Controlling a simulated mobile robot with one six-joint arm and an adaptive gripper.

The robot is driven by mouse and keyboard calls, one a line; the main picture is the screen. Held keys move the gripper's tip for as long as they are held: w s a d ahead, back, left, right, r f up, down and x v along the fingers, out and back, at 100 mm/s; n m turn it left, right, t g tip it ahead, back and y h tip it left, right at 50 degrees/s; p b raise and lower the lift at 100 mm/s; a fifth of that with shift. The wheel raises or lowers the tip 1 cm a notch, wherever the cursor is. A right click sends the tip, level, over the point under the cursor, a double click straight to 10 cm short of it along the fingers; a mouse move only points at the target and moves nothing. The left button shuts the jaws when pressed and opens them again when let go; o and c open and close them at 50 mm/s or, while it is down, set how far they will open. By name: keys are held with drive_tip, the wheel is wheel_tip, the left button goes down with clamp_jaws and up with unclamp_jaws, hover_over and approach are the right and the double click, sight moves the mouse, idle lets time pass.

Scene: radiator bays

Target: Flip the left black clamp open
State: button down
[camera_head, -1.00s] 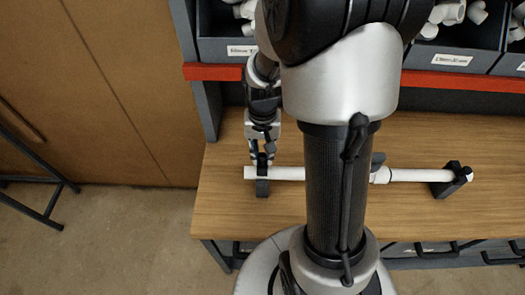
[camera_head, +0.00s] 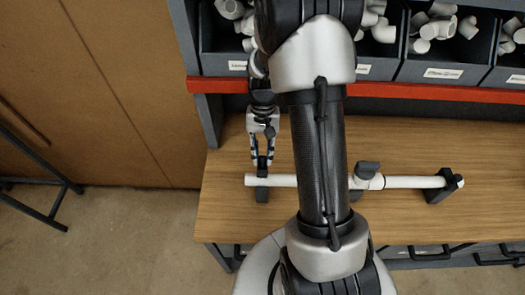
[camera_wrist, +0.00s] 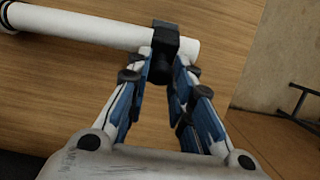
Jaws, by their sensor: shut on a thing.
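The left black clamp (camera_head: 262,193) sits around the left end of the white pipe (camera_head: 400,182) on the wooden bench. It also shows in the wrist view (camera_wrist: 175,42), where its dark tab reaches between my fingers. My gripper (camera_head: 262,167) comes from the back side of the pipe, shut on the clamp's tab; its blue-padded fingers flank the tab in the wrist view (camera_wrist: 165,75). The fingers partly hide the tab, and I cannot tell how far it is turned.
A black clamp (camera_head: 443,186) holds the pipe's right end. A white fitting with a dark handle (camera_head: 367,170) sits mid-pipe. Bins of white fittings (camera_head: 440,50) stand behind a red shelf edge (camera_head: 450,94). The bench front (camera_head: 400,230) is clear.

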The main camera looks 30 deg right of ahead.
drive_tip(key=c, duration=1.4)
unclamp_jaws()
drive_tip(key=shift+o, duration=0.2)
drive_tip(key=v, duration=1.2)
drive_tip(key=shift+c, duration=0.5)
